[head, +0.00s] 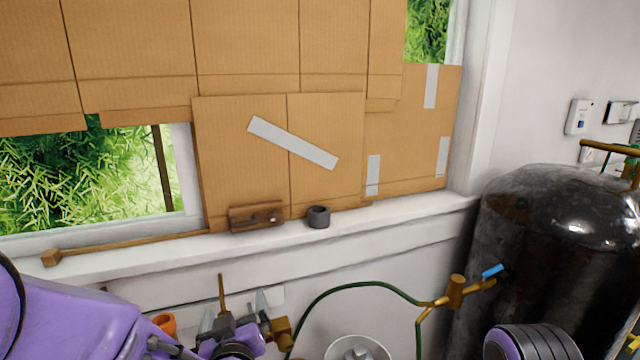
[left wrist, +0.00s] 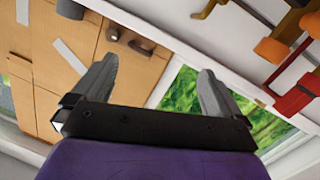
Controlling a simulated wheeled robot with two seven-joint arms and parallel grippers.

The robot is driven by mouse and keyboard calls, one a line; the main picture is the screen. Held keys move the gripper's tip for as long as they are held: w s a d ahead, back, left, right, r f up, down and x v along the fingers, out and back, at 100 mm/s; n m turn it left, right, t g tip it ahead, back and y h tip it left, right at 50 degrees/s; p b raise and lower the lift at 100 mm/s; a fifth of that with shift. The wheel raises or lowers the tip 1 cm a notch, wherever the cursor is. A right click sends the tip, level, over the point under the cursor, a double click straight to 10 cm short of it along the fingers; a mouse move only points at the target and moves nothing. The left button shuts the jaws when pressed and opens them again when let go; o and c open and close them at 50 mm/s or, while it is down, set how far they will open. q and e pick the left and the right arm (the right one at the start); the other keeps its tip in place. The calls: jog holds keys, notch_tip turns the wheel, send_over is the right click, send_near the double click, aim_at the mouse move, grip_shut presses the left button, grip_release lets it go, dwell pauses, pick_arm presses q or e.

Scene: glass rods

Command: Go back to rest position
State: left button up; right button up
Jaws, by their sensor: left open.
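My left gripper (head: 236,312) is low in the head view, in front of the wall below the window sill. Its grey fingers stand apart. The left wrist view shows the same gripper (left wrist: 157,70) open, with nothing between its fingers. The purple left arm comes in from the lower left of the head view and part of the wrist is cut off by the bottom edge. My right gripper is not in view; only a purple and black link of mine shows at the lower right.
A white sill (head: 400,210) carries a brown wooden block (head: 256,217), a dark ring-like cup (head: 318,217) and a thin stick (head: 140,242). Taped cardboard (head: 330,120) covers the window. A black tank (head: 560,230) stands right. A green hose (head: 350,287) curves below the sill.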

pick_arm(q)
jog(key=s+a+f+g+b, duration=0.1)
jog(key=s+a+f+g, duration=0.15)
jog(key=f, duration=0.55)
jog(key=s+a+f+n+g+h, duration=0.15)
jog(key=s+f, duration=0.25)
jog(key=f, duration=0.4)
jog(key=s+a+f+g+b, duration=0.1)
jog(key=s+a+f+g, duration=0.15)
jog(key=f, duration=0.55)
jog(key=s+a+f+g, duration=0.3)
jog(key=s+f, duration=0.4)
jog(key=s, duration=0.4)
jog(key=s+a+f+g+y+b, duration=0.1)
jog(key=s+a+f+g, duration=0.2)
jog(key=s+f, duration=0.5)
jog(key=s+a, duration=0.1)
jog(key=s, duration=0.3)
jog(key=shift+s+a+f, duration=0.15)
jog(key=shift+s+a, duration=0.15)
jog(key=shift+a, duration=0.1)
jog(key=shift+m+g, duration=0.25)
